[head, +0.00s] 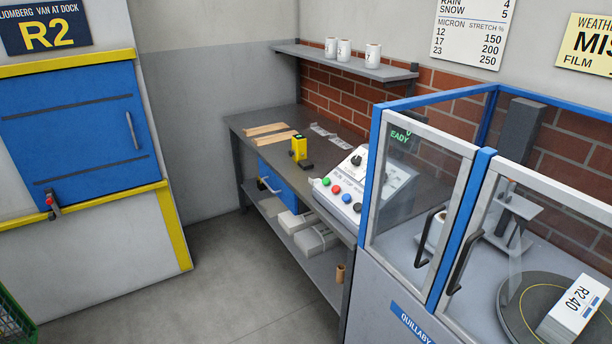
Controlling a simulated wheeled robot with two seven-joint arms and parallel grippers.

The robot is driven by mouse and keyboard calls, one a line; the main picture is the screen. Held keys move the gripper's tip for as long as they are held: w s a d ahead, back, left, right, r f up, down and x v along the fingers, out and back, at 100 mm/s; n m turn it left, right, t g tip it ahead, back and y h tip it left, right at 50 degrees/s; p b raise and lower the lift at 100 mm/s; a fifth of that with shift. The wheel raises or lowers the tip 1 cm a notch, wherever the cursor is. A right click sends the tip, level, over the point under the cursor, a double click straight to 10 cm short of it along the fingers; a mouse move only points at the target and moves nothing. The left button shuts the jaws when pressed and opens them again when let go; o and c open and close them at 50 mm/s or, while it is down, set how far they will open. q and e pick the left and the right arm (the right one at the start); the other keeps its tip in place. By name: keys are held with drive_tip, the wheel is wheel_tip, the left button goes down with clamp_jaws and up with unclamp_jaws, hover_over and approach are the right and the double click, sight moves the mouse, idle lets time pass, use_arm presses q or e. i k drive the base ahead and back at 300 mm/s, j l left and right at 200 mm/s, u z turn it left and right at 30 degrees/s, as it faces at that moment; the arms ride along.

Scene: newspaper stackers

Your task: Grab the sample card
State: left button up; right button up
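Several small pale flat pieces (341,143) lie on the dark workbench (245,121), near the brick wall. They look like cards or slips, but they are too small to read, and I cannot tell whether one is the sample card. Two tan flat strips (274,139) lie to their left on the bench. A yellow and black device (299,149) stands upright in front of the pale pieces. Neither of my grippers is in view.
A control panel (352,190) with coloured buttons sits at the bench's right end. A glazed blue-framed enclosure (484,160) holds a turntable (530,300) with a white bundle (575,305) marked R240. The floor (240,265) before the bench is clear.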

sight(312, 182)
drive_tip(key=i+j+z, duration=0.75)
drive_tip(key=j, duration=0.2)
drive_tip(key=k, duration=0.05)
